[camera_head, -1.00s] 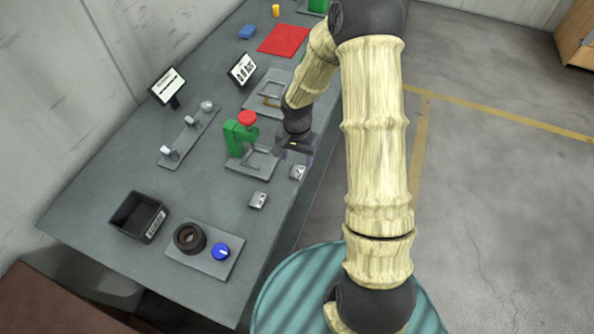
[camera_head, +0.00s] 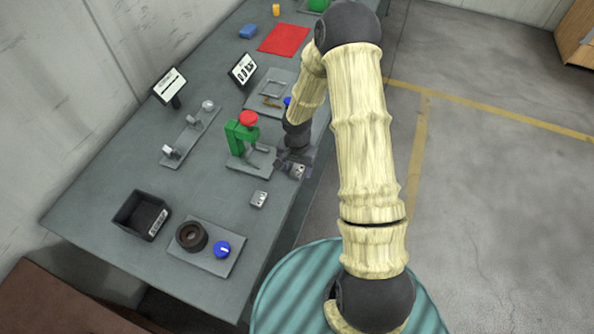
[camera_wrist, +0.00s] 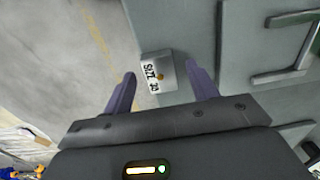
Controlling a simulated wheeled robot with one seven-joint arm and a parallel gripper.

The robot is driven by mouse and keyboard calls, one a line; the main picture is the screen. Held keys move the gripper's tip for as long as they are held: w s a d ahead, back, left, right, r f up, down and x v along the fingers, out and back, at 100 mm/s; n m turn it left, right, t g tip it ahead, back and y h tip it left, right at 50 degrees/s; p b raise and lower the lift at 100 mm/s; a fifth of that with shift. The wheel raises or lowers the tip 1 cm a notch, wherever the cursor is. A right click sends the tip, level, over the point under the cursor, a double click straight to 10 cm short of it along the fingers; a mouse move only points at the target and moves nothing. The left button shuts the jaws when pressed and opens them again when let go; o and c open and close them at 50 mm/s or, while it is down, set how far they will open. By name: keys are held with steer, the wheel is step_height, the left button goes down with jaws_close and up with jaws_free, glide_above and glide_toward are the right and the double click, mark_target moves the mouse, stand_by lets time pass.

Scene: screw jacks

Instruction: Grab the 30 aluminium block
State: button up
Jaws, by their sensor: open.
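The aluminium block (camera_wrist: 158,74), a small silvery piece with a white label reading "SIZE 30", lies near the table's edge. In the head view the block (camera_head: 299,172) is partly covered by my gripper (camera_head: 292,164). In the wrist view my gripper (camera_wrist: 160,70) is open, with one dark finger to the left of the block and one to the right. Gaps show between the block and both fingers. I cannot tell how far above it the fingertips are. A second small metal block (camera_head: 259,199) sits nearer, to the left.
A green press with a red knob (camera_head: 248,118) stands just left of my gripper on a grey plate. A black bin (camera_head: 140,214), a plate with a dark ring (camera_head: 190,237) and a blue knob (camera_head: 222,249) are nearer. The table edge is close on the right.

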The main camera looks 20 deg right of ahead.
mark_target(297, 170)
steer(key=c, duration=1.2)
steer(key=shift+r, duration=0.1)
step_height(297, 170, up, 10)
steer(key=b, duration=0.1)
